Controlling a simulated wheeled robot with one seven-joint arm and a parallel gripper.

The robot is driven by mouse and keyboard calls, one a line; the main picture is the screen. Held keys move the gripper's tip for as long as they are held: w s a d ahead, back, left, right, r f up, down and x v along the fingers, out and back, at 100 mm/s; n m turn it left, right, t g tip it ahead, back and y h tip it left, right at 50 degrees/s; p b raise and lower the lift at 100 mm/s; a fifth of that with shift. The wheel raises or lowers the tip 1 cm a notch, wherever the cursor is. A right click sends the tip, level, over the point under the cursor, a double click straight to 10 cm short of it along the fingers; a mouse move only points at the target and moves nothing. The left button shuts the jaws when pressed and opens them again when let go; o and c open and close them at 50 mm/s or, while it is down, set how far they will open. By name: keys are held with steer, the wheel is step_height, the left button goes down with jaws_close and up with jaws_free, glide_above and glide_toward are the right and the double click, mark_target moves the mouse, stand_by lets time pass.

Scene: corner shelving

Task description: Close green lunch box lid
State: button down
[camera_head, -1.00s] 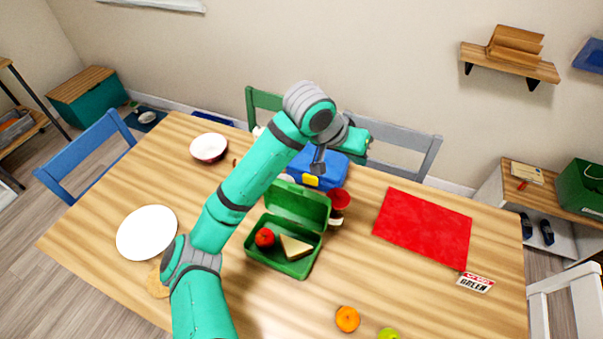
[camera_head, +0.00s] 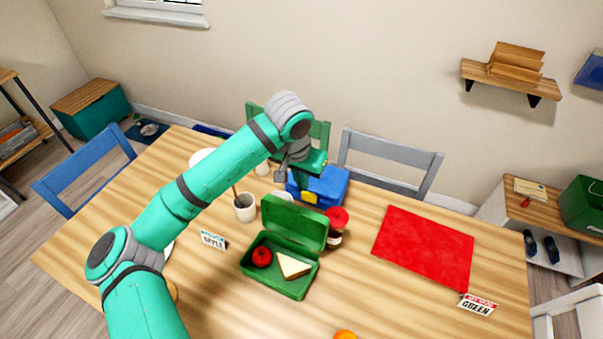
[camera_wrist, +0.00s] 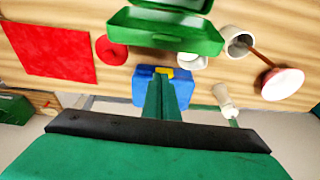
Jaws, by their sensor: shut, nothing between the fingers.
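The green lunch box (camera_head: 262,280) stands open on the table in the head view, with a red apple (camera_head: 261,257) and a sandwich (camera_head: 292,265) inside. Its lid (camera_head: 293,222) is raised at the back edge, roughly upright. In the wrist view the lid (camera_wrist: 165,32) shows near the top, with part of the box beyond it. My gripper (camera_head: 318,164) is behind the lid, above the blue lunch box (camera_head: 325,188). Its fingers (camera_wrist: 164,82) are shut and empty, pointing towards the lid in the wrist view and apart from it. The fingertips are hard to see in the head view.
A red-lidded jar (camera_head: 336,220) stands close right of the lid. A mug (camera_head: 244,207) with a utensil stands to its left. A name card (camera_head: 213,239) is left of the box, and a red mat (camera_head: 424,245) lies to the right.

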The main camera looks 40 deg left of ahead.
steer(key=shift+s+d+f, duration=0.1)
steer(key=shift+s+f, duration=0.25)
steer(key=shift+s, duration=0.25)
steer(key=shift+s+d+f, duration=0.1)
steer(key=shift+s+f, duration=0.25)
steer(key=shift+s, duration=0.3)
steer(key=shift+s+d+f, duration=0.1)
steer(key=shift+s+f, duration=0.25)
steer(key=shift+s, duration=0.25)
